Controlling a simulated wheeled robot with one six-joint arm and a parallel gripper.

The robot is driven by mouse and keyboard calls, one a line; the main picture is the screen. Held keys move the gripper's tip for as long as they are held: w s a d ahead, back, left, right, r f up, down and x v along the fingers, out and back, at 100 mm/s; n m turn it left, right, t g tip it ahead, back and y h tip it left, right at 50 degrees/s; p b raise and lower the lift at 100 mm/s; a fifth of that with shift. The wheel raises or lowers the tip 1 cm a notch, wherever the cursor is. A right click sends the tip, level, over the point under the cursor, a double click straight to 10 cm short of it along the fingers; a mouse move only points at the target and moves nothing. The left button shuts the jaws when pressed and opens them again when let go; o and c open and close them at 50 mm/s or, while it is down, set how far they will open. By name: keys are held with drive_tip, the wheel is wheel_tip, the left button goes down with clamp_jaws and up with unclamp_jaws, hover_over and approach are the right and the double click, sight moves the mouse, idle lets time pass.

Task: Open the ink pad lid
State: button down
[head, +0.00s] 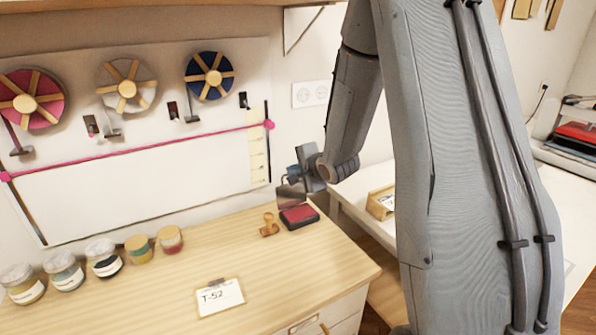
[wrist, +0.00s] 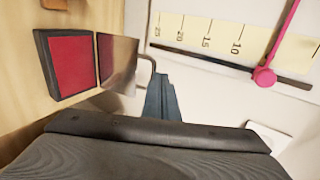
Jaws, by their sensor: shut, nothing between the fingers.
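The ink pad (head: 299,217) lies on the wooden worktop near its right back edge, its red pad uncovered. Its lid (head: 290,195) stands raised at the back of the pad. In the wrist view the red pad (wrist: 72,62) is at the left, and the shiny metallic lid (wrist: 117,62) is beside it, hinged open. My gripper (head: 297,178) is just above and behind the lid, shut and empty. In the wrist view the gripper (wrist: 160,92) is right of the lid; I cannot tell whether it touches the lid.
A wooden stamp (head: 269,225) stands left of the pad. A card marked T-52 (head: 220,297) lies towards the front, and several jars (head: 105,258) line the back left. The wall board (head: 150,180) with ribbon reels rises close behind. The middle of the worktop is clear.

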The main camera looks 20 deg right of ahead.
drive_tip(key=shift+w+a+f+p, duration=0.15)
drive_tip(key=shift+w+p, duration=0.1)
drive_tip(key=shift+w, duration=0.5)
drive_tip(key=shift+w+a+p, duration=0.1)
drive_tip(key=shift+w+p, duration=0.1)
drive_tip(key=shift+w, duration=0.55)
drive_tip(key=shift+s, duration=0.15)
